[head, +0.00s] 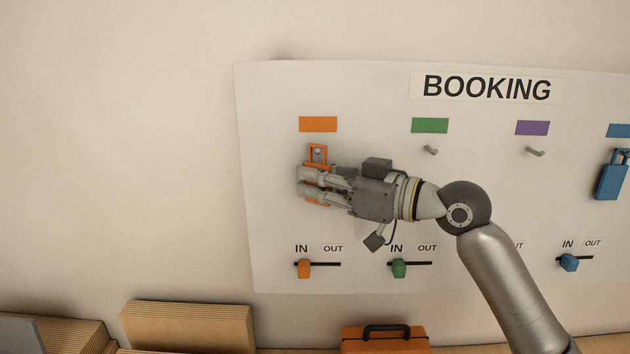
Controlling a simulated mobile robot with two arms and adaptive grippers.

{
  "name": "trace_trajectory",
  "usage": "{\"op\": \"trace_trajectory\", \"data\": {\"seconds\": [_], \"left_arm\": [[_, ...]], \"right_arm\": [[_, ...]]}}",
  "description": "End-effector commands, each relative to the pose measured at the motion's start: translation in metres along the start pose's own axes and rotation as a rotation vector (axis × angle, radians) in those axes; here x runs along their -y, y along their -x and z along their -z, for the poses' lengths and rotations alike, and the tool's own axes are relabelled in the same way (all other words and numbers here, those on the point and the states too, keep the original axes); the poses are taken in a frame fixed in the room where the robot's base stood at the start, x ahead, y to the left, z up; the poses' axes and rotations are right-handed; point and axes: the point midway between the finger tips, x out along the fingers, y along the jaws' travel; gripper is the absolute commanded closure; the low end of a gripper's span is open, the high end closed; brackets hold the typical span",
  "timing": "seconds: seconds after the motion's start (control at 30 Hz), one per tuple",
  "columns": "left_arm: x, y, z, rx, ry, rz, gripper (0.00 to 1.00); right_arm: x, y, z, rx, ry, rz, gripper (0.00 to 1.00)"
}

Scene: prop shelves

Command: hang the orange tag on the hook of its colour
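The orange tag (318,203) is upright against the board, under the orange label (318,124). Its open frame at the top surrounds the grey end of a hook (317,151); whether it rests on the hook cannot be told. My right gripper (310,184) comes in from the right, with its fingers over the tag's body and orange showing between and below them. It looks shut on the tag. The fingers hide much of the tag's body. My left gripper is not in view.
The BOOKING board (270,220) has empty hooks under the green (429,125) and purple (532,128) labels. A blue tag (611,180) hangs at the right edge. Sliders line the bottom, including an orange one (304,268). An orange case (385,342) stands below.

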Motion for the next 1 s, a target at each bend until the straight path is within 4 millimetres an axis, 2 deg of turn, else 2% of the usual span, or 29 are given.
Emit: {"op": "trace_trajectory", "data": {"seconds": [0.03, 0.2, 0.67, 0.83, 1.0], "left_arm": [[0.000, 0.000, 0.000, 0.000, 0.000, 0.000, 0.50], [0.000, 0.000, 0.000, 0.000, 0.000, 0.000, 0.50], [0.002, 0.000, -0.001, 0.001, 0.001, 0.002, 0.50], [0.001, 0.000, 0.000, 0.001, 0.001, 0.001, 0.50], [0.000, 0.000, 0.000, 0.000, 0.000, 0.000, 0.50]], "right_arm": [[-0.002, 0.001, 0.001, -0.001, 0.000, -0.004, 0.88], [-0.002, 0.001, 0.001, -0.002, 0.000, -0.005, 0.68], [-0.003, 0.002, 0.001, -0.003, 0.001, -0.007, 0.68], [-0.003, 0.019, 0.001, -0.003, 0.001, -0.009, 0.68], [-0.002, 0.054, 0.000, 0.001, 0.002, -0.007, 0.68]]}}
